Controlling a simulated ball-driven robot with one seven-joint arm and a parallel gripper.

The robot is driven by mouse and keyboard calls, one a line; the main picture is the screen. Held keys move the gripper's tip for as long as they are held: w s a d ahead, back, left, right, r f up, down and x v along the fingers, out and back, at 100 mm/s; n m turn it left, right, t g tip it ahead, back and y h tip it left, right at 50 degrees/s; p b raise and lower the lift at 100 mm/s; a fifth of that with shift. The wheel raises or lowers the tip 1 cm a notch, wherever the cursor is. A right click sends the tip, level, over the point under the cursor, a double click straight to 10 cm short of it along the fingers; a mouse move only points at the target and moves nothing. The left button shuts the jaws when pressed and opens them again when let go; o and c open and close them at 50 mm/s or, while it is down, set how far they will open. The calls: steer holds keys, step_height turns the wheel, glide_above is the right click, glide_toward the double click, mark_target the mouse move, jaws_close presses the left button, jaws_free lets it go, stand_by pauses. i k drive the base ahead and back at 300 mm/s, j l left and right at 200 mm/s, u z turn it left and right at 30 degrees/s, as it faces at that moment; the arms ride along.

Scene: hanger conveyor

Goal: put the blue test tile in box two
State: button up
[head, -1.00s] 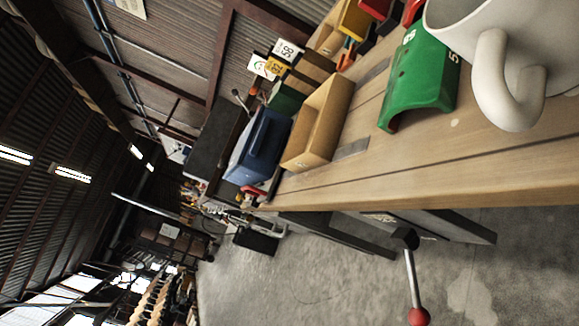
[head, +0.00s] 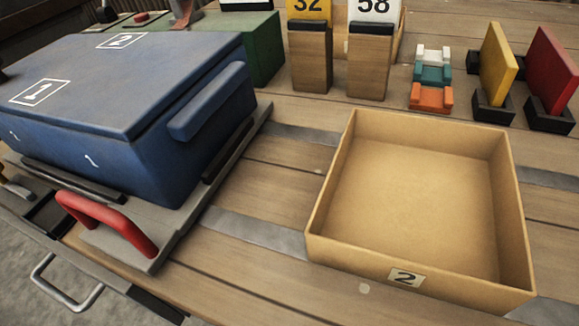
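Box two (head: 405,278) is an open, shallow tan box with a "2" label on its front wall. It stands upright on the wooden table at the right of the head view, and its visible floor is bare. No blue test tile shows in this view. A yellow tile (head: 497,65) and a red tile (head: 551,72) stand in black holders at the back right. My gripper is out of view, so what it holds cannot be seen.
A large blue case (head: 115,85) with "1" and "2" marks sits on a grey base with a red handle (head: 108,222) at left. Number blocks (head: 310,55) (head: 373,60) and a small white, teal and orange rack (head: 432,78) stand behind box two. Bare table lies between case and box.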

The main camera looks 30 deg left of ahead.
mark_target(411, 204)
steer(key=i, duration=0.9)
